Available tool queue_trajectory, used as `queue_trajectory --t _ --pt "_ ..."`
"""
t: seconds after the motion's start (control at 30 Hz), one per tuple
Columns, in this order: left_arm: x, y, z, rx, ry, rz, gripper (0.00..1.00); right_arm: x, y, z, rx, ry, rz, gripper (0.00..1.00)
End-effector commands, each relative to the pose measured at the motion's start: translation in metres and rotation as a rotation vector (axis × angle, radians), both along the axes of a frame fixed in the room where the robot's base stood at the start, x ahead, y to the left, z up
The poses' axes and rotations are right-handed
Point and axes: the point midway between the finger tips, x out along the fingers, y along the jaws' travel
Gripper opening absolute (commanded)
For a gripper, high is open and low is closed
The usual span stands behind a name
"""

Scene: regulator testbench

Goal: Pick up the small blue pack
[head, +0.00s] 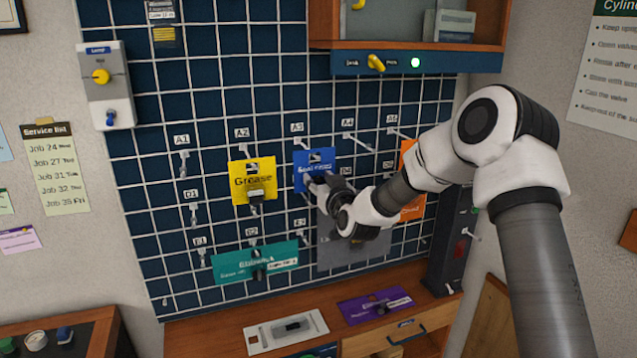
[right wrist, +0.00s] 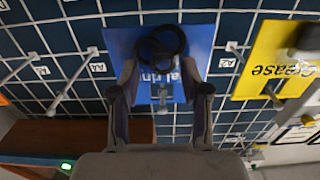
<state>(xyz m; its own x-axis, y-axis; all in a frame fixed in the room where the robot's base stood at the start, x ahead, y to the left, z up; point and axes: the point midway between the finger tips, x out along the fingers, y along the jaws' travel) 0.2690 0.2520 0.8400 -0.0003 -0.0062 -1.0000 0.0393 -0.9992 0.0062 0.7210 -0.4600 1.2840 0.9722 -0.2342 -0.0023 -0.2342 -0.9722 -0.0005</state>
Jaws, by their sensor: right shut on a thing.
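The small blue pack (head: 316,160) hangs on the grid board by the A3 label, with white lettering partly hidden by my gripper. The right wrist view shows the blue pack (right wrist: 200,40) upside down, with a black ring on its face. My right gripper (head: 318,184) reaches in from the right and is shut on the blue pack. Its two fingers (right wrist: 158,80) stand either side of the pack's middle in the right wrist view. The pack is still at the board; whether it touches its hook is hard to tell. My left gripper is not in view.
A yellow Grease pack (head: 252,172) hangs just left, a teal pack (head: 230,264) lower left, a grey pack (head: 335,255) below and an orange one (head: 410,207) to the right. Bare hooks stick out around them. A wooden shelf (head: 325,25) overhangs above.

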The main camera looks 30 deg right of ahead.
Motion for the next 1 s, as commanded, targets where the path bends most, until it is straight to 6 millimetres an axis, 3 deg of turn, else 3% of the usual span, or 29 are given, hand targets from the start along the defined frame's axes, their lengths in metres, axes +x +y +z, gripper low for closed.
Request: queue_trajectory --t 0.1,0.27,0.6,0.7,1.0 --pt "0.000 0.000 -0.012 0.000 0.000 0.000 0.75 -0.004 0.001 0.008 0.002 -0.005 0.001 0.10" --pt "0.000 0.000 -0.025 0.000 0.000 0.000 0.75 -0.039 0.009 0.006 0.005 -0.003 0.001 0.10" --pt "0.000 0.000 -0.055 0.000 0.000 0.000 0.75 -0.145 0.035 0.007 0.007 -0.007 0.003 0.10" --pt "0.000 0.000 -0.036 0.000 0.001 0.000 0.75 -0.163 0.039 0.015 0.006 0.000 0.003 0.10" --pt "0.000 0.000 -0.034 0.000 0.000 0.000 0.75 -0.176 0.042 0.010 -0.002 -0.003 0.001 0.10"
